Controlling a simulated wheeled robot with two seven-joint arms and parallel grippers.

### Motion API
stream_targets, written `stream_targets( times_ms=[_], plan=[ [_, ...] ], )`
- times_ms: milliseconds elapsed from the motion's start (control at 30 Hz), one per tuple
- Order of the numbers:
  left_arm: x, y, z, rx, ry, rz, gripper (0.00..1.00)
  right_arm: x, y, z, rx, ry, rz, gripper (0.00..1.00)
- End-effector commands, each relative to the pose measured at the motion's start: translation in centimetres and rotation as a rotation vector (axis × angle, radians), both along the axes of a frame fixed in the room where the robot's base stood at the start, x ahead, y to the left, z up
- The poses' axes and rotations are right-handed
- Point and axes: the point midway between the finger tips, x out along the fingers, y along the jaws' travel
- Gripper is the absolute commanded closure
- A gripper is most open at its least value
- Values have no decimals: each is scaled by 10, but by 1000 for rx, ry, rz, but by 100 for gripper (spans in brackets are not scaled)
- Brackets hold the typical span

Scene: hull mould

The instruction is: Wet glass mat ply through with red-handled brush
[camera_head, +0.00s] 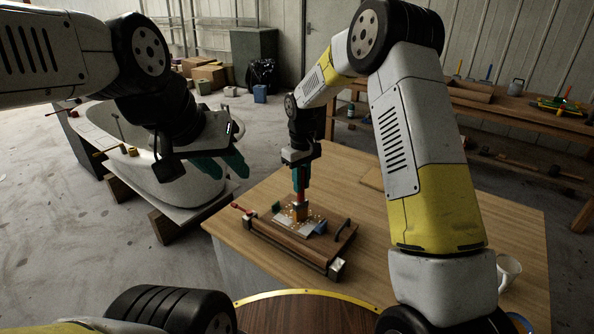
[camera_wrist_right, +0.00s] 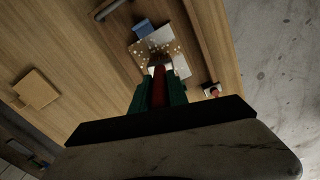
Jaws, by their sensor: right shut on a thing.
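My right gripper (camera_head: 301,181) points down over the wooden table and is shut on the red-handled brush (camera_head: 300,199). The brush's red handle (camera_wrist_right: 158,88) also shows between the green fingers in the right wrist view. The brush's lower end is over the pale glass mat ply (camera_head: 310,229), which is speckled with light dots and lies on a wooden board. The mat ply also shows in the right wrist view (camera_wrist_right: 161,38); I cannot tell how wet it is. My left gripper (camera_head: 224,166) hangs empty left of the table, its teal fingers apart.
The board with clamp bar and dark handle (camera_head: 342,230) stands on the wooden table (camera_head: 400,222). A small blue piece (camera_wrist_right: 143,27) lies beside the mat. A white hull mould (camera_head: 95,125) stands at left. A white mug (camera_head: 508,270) is at right. A bench (camera_head: 520,112) stands behind.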

Motion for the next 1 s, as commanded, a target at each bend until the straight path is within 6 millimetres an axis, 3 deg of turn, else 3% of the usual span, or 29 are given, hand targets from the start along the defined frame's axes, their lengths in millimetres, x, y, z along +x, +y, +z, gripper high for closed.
stream_targets(
  times_ms=[733,1000],
  plan=[
    [0,0,0,0,0,0,64,-32,-47,-1,-3,3,-1,100],
    [0,0,0,0,0,0,64,-37,-50,-1,-2,4,1,100]
  ],
)
